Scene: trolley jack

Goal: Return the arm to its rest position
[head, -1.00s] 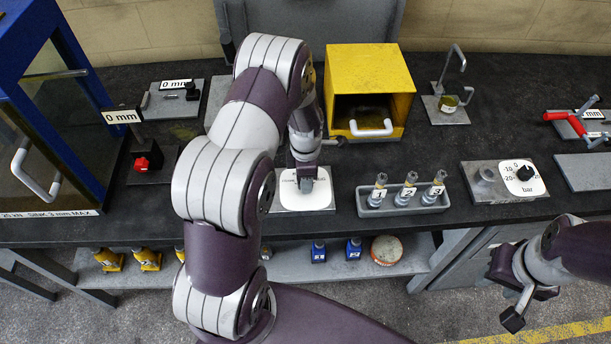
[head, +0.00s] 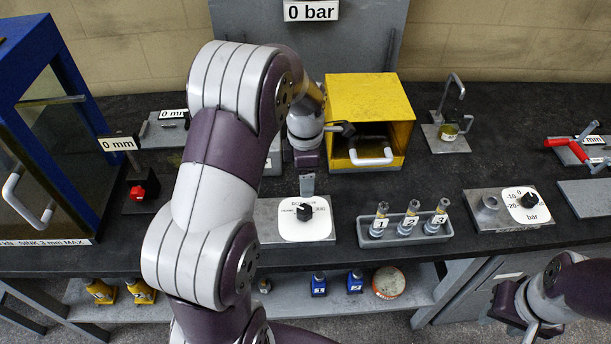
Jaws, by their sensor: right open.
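My left arm reaches across the middle of the head view. Its gripper (head: 307,184) points down just above a white dial plate with a black knob (head: 304,212), and a gap shows between the fingertip and the knob. Its jaw opening is hidden from this angle. My right gripper (head: 512,318) is at the lower right, in front of the bench and partly cut off by the bottom edge. It is open, with nothing seen between its fingers.
A yellow open-fronted box (head: 368,95) stands close right of the left gripper. A grey tray (head: 405,233) holds three numbered fittings. A second dial (head: 527,204) is further right. A blue-framed cabinet (head: 62,75) stands at left. A "0 bar" sign (head: 311,11) is at the back.

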